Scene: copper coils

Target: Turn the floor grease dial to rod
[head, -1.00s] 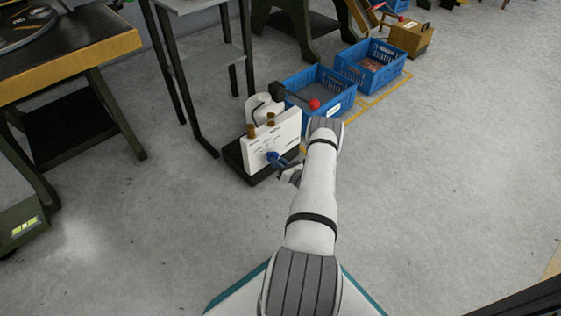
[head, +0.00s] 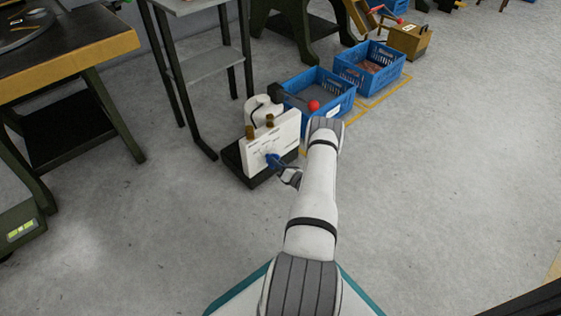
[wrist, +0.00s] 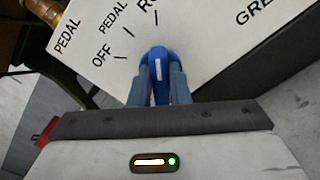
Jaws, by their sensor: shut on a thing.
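The floor grease dial is a blue knob (head: 273,160) on the white front panel (head: 256,153) of a small floor unit with a black base. In the wrist view the blue knob (wrist: 157,64) sits between the two fingers of my gripper (wrist: 158,82), which is shut on it. Its white pointer line points up, roughly in line with the tick under a label beginning "RO", cut off by the frame edge. The OFF and PEDAL labels lie to the left. In the head view my gripper (head: 281,167) reaches the knob, partly hidden by my wrist.
A lever with a red ball (head: 313,105) stands out behind the unit. Blue crates (head: 335,108) sit beyond it on a yellow-marked floor area. A grey metal stand (head: 209,64) is behind at the left. Open concrete floor lies to the right.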

